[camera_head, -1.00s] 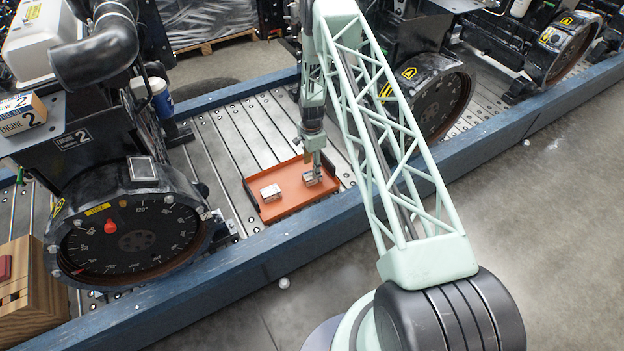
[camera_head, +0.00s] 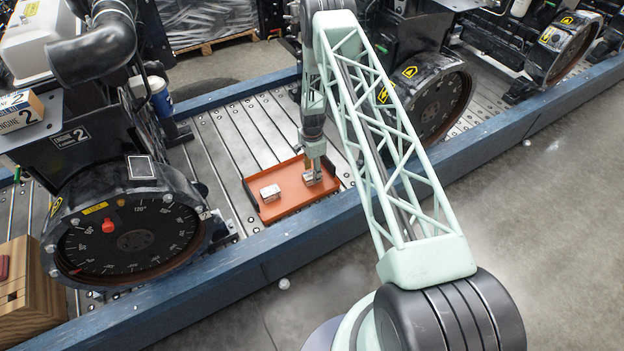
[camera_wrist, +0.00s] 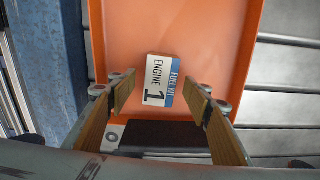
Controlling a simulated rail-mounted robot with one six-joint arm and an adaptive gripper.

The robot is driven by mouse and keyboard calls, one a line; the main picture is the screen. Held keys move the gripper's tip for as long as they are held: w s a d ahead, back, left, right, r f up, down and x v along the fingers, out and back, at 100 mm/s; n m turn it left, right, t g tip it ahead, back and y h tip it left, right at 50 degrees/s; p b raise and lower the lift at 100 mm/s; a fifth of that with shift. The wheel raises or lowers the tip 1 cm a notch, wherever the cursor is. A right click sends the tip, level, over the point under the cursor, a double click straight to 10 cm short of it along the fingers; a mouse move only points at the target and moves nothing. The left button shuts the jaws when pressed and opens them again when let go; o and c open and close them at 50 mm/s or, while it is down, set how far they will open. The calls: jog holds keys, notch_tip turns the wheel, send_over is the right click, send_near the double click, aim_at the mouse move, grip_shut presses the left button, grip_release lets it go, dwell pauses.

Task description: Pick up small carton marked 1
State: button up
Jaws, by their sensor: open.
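A small white carton (camera_wrist: 158,82) with a blue band, reading "FUEL KIT ENGINE 1", lies on the orange tray (camera_wrist: 125,35) in the wrist view. My gripper (camera_wrist: 160,88) is open, with one tan finger at each side of the carton in that picture and a gap on both sides.
A blue rail (camera_head: 290,246) runs along the tray's near side. A dark engine (camera_head: 132,240) with a round dial stands left of the tray, another (camera_head: 435,100) to the right. Slatted metal floor (camera_head: 228,140) behind the tray is clear.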

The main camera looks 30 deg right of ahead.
jog(key=shift+f, duration=1.2)
jog(key=shift+c, duration=0.5)
jog(key=c, duration=0.9)
jog(key=shift+r, duration=0.25)
jog(key=shift+r+p, duration=0.8)
jog(key=shift+r, duration=4)
